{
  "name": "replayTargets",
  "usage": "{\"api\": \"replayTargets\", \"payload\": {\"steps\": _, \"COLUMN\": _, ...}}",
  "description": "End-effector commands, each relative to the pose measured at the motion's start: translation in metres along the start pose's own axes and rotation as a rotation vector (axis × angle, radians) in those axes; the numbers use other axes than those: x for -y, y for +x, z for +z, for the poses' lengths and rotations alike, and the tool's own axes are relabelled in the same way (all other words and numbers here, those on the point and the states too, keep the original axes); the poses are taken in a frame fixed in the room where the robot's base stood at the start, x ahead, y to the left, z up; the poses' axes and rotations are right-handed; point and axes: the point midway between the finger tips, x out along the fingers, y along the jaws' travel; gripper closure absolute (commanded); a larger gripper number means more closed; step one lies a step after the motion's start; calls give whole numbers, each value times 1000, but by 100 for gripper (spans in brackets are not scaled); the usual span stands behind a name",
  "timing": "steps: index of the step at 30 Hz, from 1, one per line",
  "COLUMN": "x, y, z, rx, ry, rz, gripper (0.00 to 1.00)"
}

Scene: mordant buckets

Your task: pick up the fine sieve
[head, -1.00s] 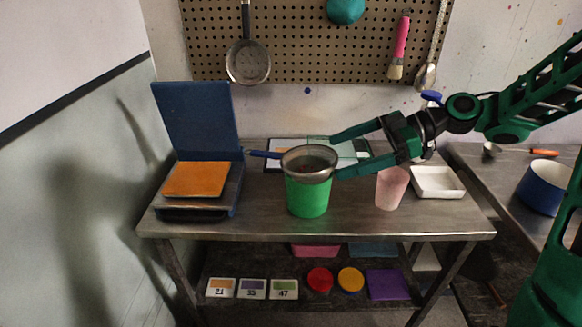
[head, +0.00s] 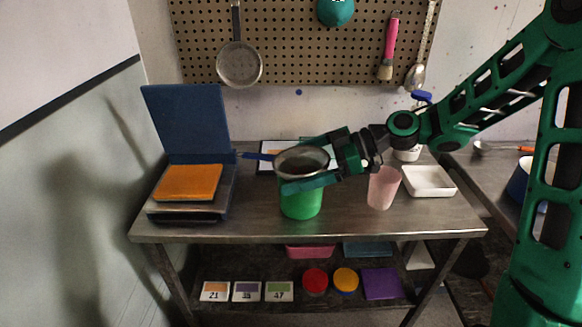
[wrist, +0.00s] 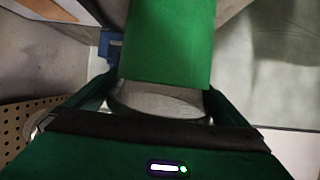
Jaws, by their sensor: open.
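A round sieve (head: 302,160) with a metal rim and a blue handle (head: 258,156) pointing left rests on top of a green bucket (head: 301,203). My gripper (head: 288,167) is open, reaching in from the right, with one finger behind the sieve and one in front of it at rim height. In the wrist view the sieve (wrist: 165,103) lies between the two spread fingers, with the green bucket (wrist: 170,45) beyond it. I cannot tell whether either finger touches the rim.
A pink cup (head: 383,188) stands right of the bucket, close under my wrist. A white tray (head: 428,181) is farther right. A blue hinged device with an orange slab (head: 188,182) stands left. A round pan-like tool (head: 239,64) hangs on the pegboard. The bench front is clear.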

Motion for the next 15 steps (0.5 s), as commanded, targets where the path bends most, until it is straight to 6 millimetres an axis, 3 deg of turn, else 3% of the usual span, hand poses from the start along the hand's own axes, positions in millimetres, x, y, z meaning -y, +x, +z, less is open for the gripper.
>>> {"api": "replayTargets", "payload": {"steps": 8, "x": 0, "y": 3, "z": 0, "rx": 1, "ry": 0, "rz": 0, "gripper": 0}}
{"api": "replayTargets", "payload": {"steps": 12, "x": 0, "y": 3, "z": 0, "rx": 1, "ry": 0, "rz": 1, "gripper": 33}}
{"api": "replayTargets", "payload": {"steps": 15, "x": 0, "y": 3, "z": 0, "rx": 0, "ry": 0, "rz": 1, "gripper": 38}}
